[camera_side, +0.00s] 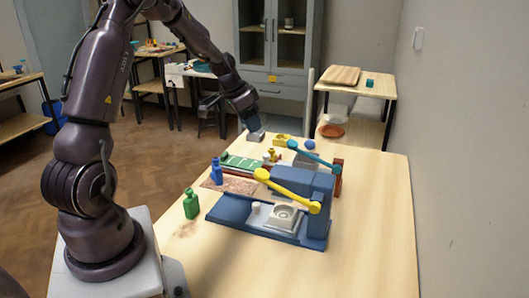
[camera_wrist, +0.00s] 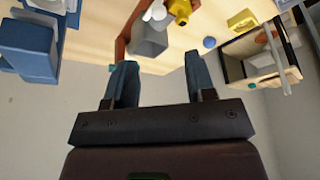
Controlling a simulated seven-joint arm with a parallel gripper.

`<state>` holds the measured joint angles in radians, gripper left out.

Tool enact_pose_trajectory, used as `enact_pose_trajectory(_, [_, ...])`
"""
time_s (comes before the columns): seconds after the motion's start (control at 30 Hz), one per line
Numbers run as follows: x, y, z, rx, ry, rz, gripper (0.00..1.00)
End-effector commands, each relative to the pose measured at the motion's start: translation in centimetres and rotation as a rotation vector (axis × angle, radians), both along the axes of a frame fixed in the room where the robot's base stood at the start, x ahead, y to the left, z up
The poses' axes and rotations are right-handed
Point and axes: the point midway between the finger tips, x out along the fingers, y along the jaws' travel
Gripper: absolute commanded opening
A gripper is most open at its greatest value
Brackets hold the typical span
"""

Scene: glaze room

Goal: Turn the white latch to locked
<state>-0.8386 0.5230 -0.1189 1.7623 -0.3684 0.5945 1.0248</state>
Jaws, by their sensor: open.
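A small white two-lobed piece (camera_wrist: 155,12) shows at the top edge of the wrist view, beside a yellow fitting (camera_wrist: 180,10). It may be the white latch, but its setting is cut off by the frame. In the side view the yellow fitting (camera_side: 273,155) stands at the far end of a green-topped device, and the latch cannot be made out clearly there. My gripper (camera_wrist: 160,75) is open and empty, its two dark fingers apart. In the side view my gripper (camera_side: 256,136) hangs over the table's far left edge, apart from the fittings.
A blue press with a yellow lever (camera_side: 290,195) stands mid-table, with a teal-levered red device (camera_side: 337,180) behind it. A green bottle (camera_side: 191,204) and a blue bottle (camera_side: 216,171) stand at left. A yellow tray (camera_side: 281,140) and blue ball (camera_side: 309,145) lie near my gripper. The near right tabletop is clear.

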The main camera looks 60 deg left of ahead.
Motion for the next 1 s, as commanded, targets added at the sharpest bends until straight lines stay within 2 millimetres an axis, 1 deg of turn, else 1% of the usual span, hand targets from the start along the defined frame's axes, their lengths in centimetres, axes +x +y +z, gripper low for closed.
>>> enact_pose_trajectory(0.3, [2.4,-0.2,-6.1,-0.005,0.005,-0.002,0.50])
enact_pose_trajectory(0.5, [3.7,-0.2,-9.3,-0.004,0.004,0.000,0.50])
enact_pose_trajectory(0.6, [4.2,-0.1,-10.2,-0.004,0.003,0.001,0.50])
enact_pose_trajectory(0.7, [4.4,-0.1,-10.8,-0.002,0.002,0.000,0.50])
enact_pose_trajectory(1.0, [4.5,-0.1,-11.0,-0.001,0.002,0.001,0.50])
